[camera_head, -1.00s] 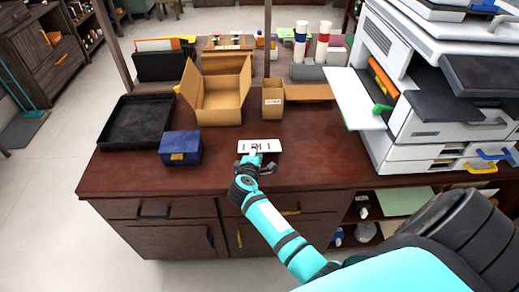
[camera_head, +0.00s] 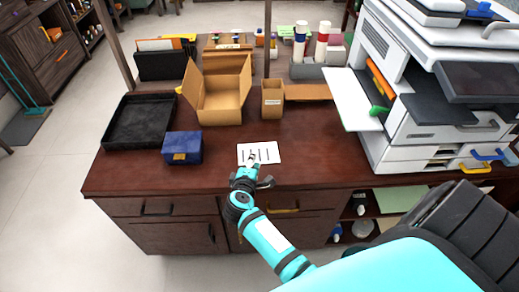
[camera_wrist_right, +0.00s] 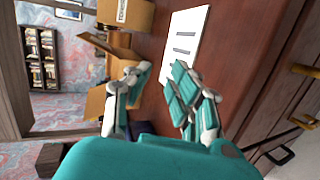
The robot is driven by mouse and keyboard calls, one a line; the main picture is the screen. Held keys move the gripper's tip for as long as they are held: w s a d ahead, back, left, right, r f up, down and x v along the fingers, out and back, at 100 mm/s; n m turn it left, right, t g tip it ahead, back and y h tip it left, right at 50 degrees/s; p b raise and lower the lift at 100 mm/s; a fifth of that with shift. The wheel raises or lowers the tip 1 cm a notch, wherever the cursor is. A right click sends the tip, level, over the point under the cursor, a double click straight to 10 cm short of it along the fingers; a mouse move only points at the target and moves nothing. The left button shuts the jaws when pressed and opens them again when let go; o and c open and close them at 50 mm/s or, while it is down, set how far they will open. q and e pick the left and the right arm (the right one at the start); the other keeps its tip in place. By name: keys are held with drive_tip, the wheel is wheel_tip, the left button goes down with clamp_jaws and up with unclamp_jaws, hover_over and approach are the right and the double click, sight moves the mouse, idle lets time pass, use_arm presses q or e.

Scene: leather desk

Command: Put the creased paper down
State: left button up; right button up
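The creased paper (camera_head: 267,151) is a white sheet with dark bars, lying on the dark red desk near its front edge. It also shows in the right wrist view (camera_wrist_right: 190,40), just beyond my fingers. My right gripper (camera_head: 249,172) is at the paper's front edge, on the near side of it. In the right wrist view my right gripper (camera_wrist_right: 158,80) has its two fingers spread apart with nothing between them. Whether a fingertip still touches the paper I cannot tell. My left gripper is out of view.
On the desk (camera_head: 330,150), a blue box (camera_head: 181,147) and a black tray (camera_head: 140,122) stand to the left. An open cardboard box (camera_head: 219,98) and a small carton (camera_head: 272,98) stand behind the paper. A large printer (camera_head: 430,110) fills the right side.

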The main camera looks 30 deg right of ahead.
wheel_tip(320, 180, up, 7)
drive_tip(key=s+a+p, duration=0.2)
drive_tip(key=p, duration=0.4)
drive_tip(key=s+a+f+g+y+b, duration=0.15)
drive_tip(key=s+f, duration=0.25)
drive_tip(key=f, duration=0.5)
drive_tip(key=s+a+f+g+y, duration=0.1)
drive_tip(key=s+a+f+y, duration=0.25)
drive_tip(key=f, duration=0.65)
drive_tip(key=s+a+f+g+y+b, duration=0.1)
drive_tip(key=s+f, duration=0.4)
drive_tip(key=f, duration=0.4)
drive_tip(key=s+f+m+g+y+b, duration=0.1)
drive_tip(key=s+f+m, duration=0.1)
drive_tip(key=s+f, duration=0.4)
drive_tip(key=s+f+m+g+y+b, duration=0.1)
drive_tip(key=s+f, duration=0.5)
drive_tip(key=s, duration=0.8)
drive_tip(key=s+f+m+g+y, duration=0.1)
drive_tip(key=s+f+m+g, duration=0.2)
drive_tip(key=s+f, duration=0.3)
drive_tip(key=s+m, duration=0.1)
drive_tip(key=s, duration=0.4)
drive_tip(key=shift+d+f+b, duration=0.15)
drive_tip(key=shift+d+b, duration=0.25)
